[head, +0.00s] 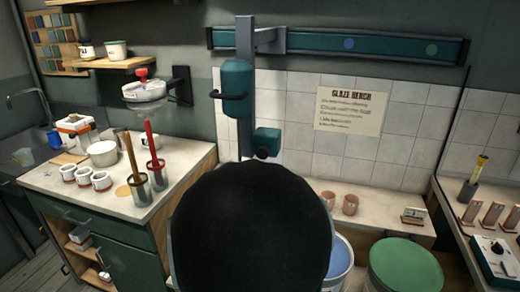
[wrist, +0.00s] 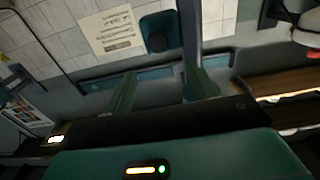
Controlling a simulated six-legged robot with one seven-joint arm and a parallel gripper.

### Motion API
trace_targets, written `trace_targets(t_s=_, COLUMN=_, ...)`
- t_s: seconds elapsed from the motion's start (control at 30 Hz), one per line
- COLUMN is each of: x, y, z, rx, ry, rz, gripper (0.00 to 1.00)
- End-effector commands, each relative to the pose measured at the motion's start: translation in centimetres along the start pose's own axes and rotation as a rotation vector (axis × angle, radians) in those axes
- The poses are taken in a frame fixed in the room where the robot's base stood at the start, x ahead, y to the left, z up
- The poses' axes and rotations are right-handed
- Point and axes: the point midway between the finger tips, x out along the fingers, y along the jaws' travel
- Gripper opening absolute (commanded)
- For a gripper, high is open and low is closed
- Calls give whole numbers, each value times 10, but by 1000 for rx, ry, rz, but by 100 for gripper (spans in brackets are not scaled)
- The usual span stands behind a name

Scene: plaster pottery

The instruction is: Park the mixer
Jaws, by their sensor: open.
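The mixer (head: 236,88) is a teal body with a black bar handle on its front. It hangs from a grey post near the left end of the teal wall rail (head: 390,47), with a smaller teal box lower down to the right of the post. The rail bears a blue dot and a green dot. In the upside-down wrist view, the small teal box (wrist: 158,28) shows beyond the fingers; the handle cannot be made out there. My gripper (wrist: 160,76) is open, with nothing held visible between its green fingers. In the head view, my black arm link hides the bench below the mixer.
A bench (head: 85,195) with cups and tool holders stands left. A funnel (head: 143,92) sits on a wall bracket above it. A green-lidded bucket (head: 405,266) and a bucket of blue liquid (head: 341,258) are at lower right. The tiled wall right of the mixer bears a sign (head: 351,110).

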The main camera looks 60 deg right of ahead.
Motion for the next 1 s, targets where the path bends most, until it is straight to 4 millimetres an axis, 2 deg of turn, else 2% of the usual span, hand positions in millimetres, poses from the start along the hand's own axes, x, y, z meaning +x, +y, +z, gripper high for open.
trace_targets(t_s=0.27, x=19, y=4, z=-1, rx=-4, ry=4, rz=6, gripper=57)
trace_targets(t_s=1.0, x=128, y=0, z=-1, rx=-1, ry=3, rz=4, gripper=57)
